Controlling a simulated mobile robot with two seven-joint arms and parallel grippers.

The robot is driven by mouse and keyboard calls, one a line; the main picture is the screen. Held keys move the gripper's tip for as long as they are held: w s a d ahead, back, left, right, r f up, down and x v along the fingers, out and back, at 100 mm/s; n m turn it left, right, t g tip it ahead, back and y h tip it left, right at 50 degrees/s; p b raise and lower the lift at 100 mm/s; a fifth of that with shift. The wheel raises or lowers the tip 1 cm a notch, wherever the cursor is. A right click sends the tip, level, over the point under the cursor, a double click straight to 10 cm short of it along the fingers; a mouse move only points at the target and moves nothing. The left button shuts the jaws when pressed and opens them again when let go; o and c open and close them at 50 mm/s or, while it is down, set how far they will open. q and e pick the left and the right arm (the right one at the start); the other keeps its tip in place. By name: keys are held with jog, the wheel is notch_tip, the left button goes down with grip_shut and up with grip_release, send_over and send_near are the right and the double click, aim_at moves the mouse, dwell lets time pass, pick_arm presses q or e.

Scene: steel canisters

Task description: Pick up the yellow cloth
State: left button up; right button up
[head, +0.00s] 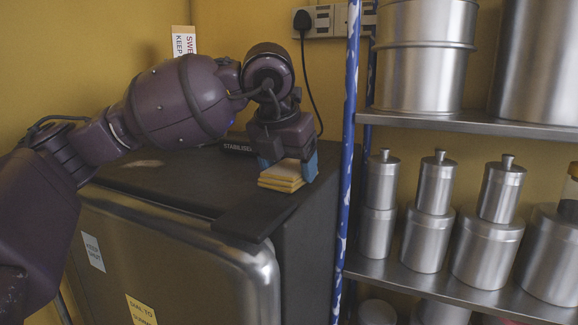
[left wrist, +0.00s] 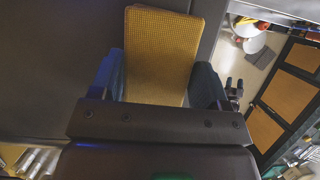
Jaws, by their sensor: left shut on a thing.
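The yellow cloth (head: 283,176) is a folded stack of layers at the right end of the dark cabinet top. My left gripper (head: 288,168) comes down from above, with its blue fingertips on either side of the cloth, shut on it. In the left wrist view the cloth (left wrist: 160,50) shows a waffle weave and lies between the two blue fingers of the gripper (left wrist: 160,85). I cannot tell whether the cloth touches the cabinet top.
The dark cabinet top (head: 165,185) has a black slab (head: 253,215) at its front right and a stabiliser box (head: 236,147) behind. A blue and white post (head: 346,150) stands close to the right, with steel canisters (head: 428,225) on shelves beyond. A black cable hangs behind the gripper.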

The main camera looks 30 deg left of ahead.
aim_at(289, 167)
pick_arm(q)
notch_tip(289, 167, up, 20)
dwell(0.3)
jog(key=shift+r, duration=0.1)
